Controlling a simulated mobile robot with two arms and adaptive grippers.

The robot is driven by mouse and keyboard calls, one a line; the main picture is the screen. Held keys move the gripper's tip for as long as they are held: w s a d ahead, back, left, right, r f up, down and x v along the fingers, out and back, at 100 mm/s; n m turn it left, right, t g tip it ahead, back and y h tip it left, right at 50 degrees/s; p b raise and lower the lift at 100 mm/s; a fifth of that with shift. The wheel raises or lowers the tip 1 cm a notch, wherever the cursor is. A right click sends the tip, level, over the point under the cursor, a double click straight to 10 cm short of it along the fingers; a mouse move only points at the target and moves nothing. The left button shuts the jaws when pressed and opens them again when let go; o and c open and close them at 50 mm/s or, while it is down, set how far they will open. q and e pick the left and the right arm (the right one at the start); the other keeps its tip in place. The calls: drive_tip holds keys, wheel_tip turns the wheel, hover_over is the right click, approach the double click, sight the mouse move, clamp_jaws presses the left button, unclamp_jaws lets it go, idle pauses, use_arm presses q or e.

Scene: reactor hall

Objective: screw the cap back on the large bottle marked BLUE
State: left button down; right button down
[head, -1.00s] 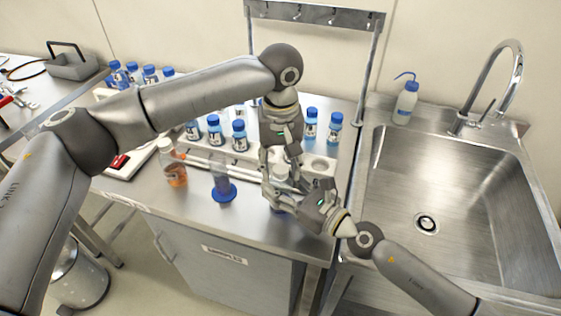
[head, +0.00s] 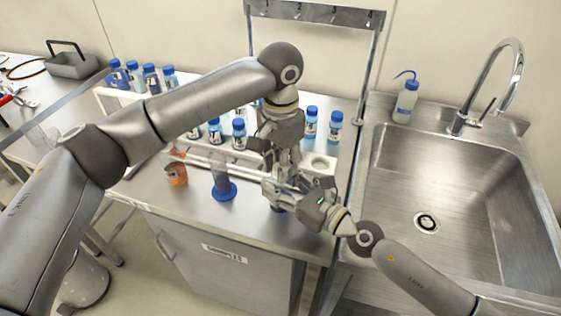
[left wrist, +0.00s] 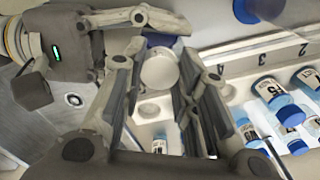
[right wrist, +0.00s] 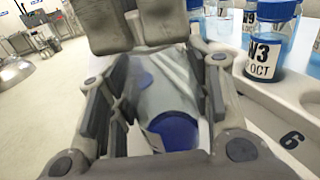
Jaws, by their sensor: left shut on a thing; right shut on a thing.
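A clear bottle with blue at its bottom (right wrist: 178,130) stands between the fingers of my right gripper (head: 293,188), which is shut on it from the side. No BLUE marking is readable. A white round cap (left wrist: 158,70) lies between the fingers of my left gripper (head: 277,178), which points down from above and is shut on it. The cap is over the bottle's top in the left wrist view, with blue showing beyond it. Whether the cap's thread is engaged cannot be seen. In the head view the grippers hide most of the bottle and cap.
A white numbered rack (left wrist: 235,92) with several blue-capped bottles stands close behind the grippers. A clear cylinder on a blue base (head: 222,190) and a beaker of orange liquid (head: 176,175) stand to the left. The sink (head: 440,190) is at the right.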

use_arm(q)
drive_tip(key=m, duration=1.1)
drive_tip(key=c, duration=1.1)
unclamp_jaws()
drive_tip(key=shift+r, duration=2.25)
drive_tip(key=shift+c, duration=0.3)
drive_tip(key=n, duration=0.2)
drive_tip(key=r+n, duration=0.1)
drive_tip(key=n, duration=0.1)
drive_tip(key=r+n, duration=0.1)
drive_tip(key=n, duration=0.1)
drive_tip(key=shift+n, duration=0.3)
drive_tip(key=n, duration=0.2)
drive_tip(key=r+n, duration=0.1)
drive_tip(key=n, duration=0.2)
drive_tip(key=shift+r+n, duration=0.25)
drive_tip(key=shift+n, duration=0.15)
